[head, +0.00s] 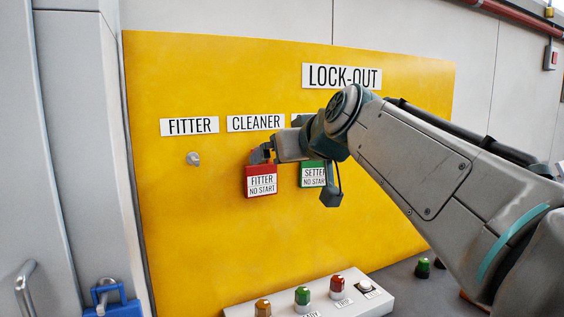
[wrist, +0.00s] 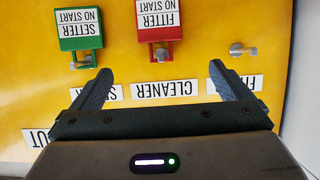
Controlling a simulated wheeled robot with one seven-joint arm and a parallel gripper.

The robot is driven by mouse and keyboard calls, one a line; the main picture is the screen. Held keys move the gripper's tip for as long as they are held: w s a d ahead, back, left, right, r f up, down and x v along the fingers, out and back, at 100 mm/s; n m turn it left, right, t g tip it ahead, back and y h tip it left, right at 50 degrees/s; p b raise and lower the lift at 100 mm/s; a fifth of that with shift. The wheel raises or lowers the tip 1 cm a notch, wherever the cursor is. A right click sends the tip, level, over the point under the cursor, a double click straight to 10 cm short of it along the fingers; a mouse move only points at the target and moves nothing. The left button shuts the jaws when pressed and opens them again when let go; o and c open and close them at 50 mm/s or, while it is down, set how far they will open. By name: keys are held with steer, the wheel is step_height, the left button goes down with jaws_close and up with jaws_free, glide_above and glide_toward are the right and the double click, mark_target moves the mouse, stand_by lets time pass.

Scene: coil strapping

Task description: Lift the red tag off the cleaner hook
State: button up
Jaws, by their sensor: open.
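The red tag (head: 261,181) reads "FITTER NO START" and hangs below the CLEANER label (head: 255,123) on the yellow lock-out board. My gripper (head: 262,153) is at the tag's top edge in the head view and hides its hook there. In the wrist view, which is upside down, the red tag (wrist: 158,22) and the end of its hook (wrist: 162,57) lie ahead, between the lines of the two spread fingers. My gripper (wrist: 159,70) is open with nothing between its fingers. I cannot tell whether a finger touches the tag.
A green SETTER tag (wrist: 79,28) hangs beside the red one, partly behind my arm in the head view. The hook under the FITTER label (head: 193,158) is bare. A control box (head: 320,295) with several buttons is below the board. A blue object (head: 115,308) is lower left.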

mark_target(262, 165)
steer(key=p+x, duration=0.3)
steer(key=x, duration=1)
steer(key=shift+w+f, duration=0.25)
steer(key=c, duration=1.4)
steer(key=shift+o, duration=0.2)
steer(key=shift+r, duration=0.3)
steer(key=shift+r+p, duration=0.3)
steer(key=shift+p, duration=0.05)
steer(key=shift+s+d, duration=0.1)
